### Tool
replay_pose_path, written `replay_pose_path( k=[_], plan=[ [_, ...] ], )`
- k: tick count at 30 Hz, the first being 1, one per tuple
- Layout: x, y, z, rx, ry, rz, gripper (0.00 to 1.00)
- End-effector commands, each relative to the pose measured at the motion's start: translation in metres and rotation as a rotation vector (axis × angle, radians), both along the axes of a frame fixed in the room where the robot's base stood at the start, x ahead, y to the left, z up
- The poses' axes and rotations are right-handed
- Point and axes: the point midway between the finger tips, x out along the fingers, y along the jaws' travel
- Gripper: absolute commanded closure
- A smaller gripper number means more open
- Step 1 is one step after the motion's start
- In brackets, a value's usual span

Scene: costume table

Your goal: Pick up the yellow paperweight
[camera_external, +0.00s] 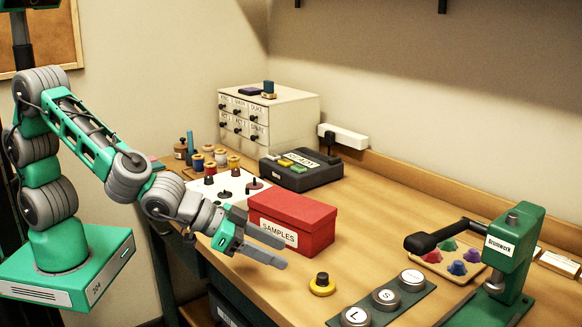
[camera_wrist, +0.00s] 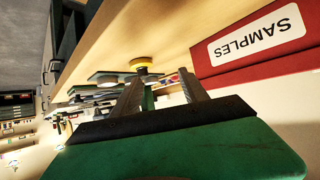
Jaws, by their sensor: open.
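The yellow paperweight (camera_external: 322,285) is a low yellow disc with a dark knob on top. It stands on the table near the front edge, right of and in front of the red box. It also shows in the wrist view as a yellow disc (camera_wrist: 142,64), beyond my fingers. My gripper (camera_external: 277,250) is open and empty, with its two grey fingers spread apart. It is left of the paperweight and apart from it, in front of the red box. In the wrist view my gripper (camera_wrist: 166,90) has its fingers on both sides of a gap.
The red box labelled SAMPLES (camera_external: 292,222) is close behind my fingers. A dark strip with round weights (camera_external: 385,299) lies right of the paperweight. A green press with a black lever (camera_external: 512,250) stands farther right. The table (camera_external: 362,225) is bare right of the box.

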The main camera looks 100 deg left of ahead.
Motion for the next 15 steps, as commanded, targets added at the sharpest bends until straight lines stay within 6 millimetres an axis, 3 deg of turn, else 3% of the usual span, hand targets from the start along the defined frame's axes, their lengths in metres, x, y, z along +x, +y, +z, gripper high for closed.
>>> replay_pose_path(
  k=[1,4,15],
  plan=[
    [0.017,-0.018,-0.017,0.013,-0.063,-0.017,0.48],
    [0.035,-0.034,-0.017,0.023,-0.149,-0.030,0.48],
    [0.084,-0.026,-0.034,0.024,-0.160,-0.028,0.48]
  ],
)
